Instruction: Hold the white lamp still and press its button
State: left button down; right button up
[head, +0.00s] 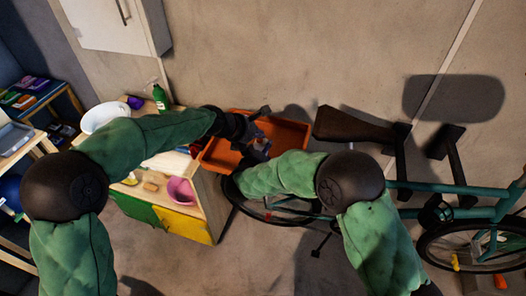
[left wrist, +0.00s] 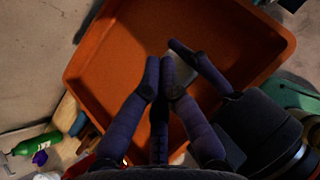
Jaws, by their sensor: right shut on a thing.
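A pale patch (left wrist: 184,70) shows over the orange tray in the left wrist view. It is probably the white lamp, mostly hidden behind fingers; its button cannot be made out. My right gripper (left wrist: 203,70) comes in from the right and is shut on it. My left gripper (left wrist: 160,62) has its fingertips close together and looks shut and empty, just left of the pale patch. I cannot tell whether it touches the lamp. In the head view my left gripper (head: 260,115) is above the tray, and the lamp is not clear there.
The orange tray (head: 290,133) is at the right end of a wooden cabinet (head: 207,200). A white basin (head: 103,116), green bottle (head: 160,97) and pink bowl (head: 181,191) stand to the left. A bicycle (head: 462,213) is close on the right. The wall is behind.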

aim_at(258, 141)
pick_arm(q)
jog(key=shift+f, duration=0.3)
dwell(0.5)
jog(key=shift+r, duration=0.9)
pick_arm(e)
jog(key=o, duration=1.3)
pick_arm(q)
notch_tip(258, 141, up, 6)
